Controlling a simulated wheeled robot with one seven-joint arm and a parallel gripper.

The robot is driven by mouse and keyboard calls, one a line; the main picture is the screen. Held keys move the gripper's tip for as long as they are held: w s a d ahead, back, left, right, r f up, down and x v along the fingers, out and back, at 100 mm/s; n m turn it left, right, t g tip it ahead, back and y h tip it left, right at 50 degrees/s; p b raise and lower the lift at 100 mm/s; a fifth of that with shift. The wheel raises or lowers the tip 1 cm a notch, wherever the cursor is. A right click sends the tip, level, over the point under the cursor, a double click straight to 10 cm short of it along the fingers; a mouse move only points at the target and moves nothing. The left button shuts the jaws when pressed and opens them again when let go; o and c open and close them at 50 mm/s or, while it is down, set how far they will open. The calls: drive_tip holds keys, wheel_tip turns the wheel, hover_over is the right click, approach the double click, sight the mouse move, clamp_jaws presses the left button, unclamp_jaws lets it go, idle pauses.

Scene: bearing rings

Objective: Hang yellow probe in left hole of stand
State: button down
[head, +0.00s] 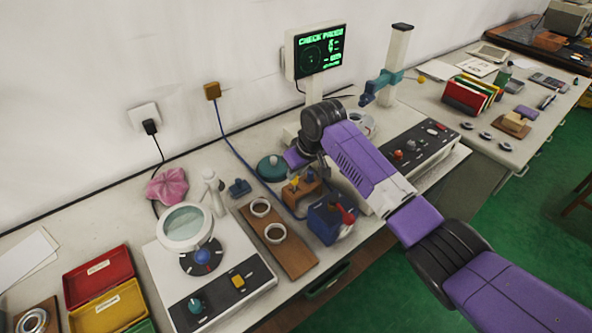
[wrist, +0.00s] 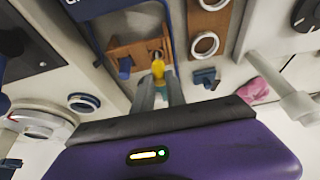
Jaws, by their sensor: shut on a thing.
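The yellow probe (wrist: 158,71) is between my gripper's fingers (wrist: 157,92) in the wrist view. My gripper is shut on it. The brown stand (wrist: 125,50) is just past the probe, and a hole with a metal rim shows right by the probe's tip. I cannot tell whether the tip is inside the hole or above it. A blue probe (wrist: 125,66) is at the stand's other side. In the head view the stand (head: 287,199) is under my purple hand, with the yellow probe (head: 294,183) at its top; the fingers are mostly hidden.
A wooden board with two rings (head: 293,262) lies left of the stand. A dark blue box with a red part (head: 331,219) stands close at its right. A teal round pot (head: 271,168) is behind. A lit magnifier (head: 186,226) stands further left. The monitor (head: 318,53) reads "CHECK PROBE".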

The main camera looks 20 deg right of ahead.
drive_tip(key=shift+f+b, duration=0.65)
drive_tip(key=shift+f, duration=0.75)
drive_tip(key=c, duration=1.3)
unclamp_jaws()
drive_tip(key=shift+r, duration=0.1)
drive_tip(key=v, duration=0.7)
drive_tip(key=shift+s+r+b, duration=0.2)
drive_tip(key=shift+r+b, duration=0.05)
drive_tip(key=shift+b, duration=0.1)
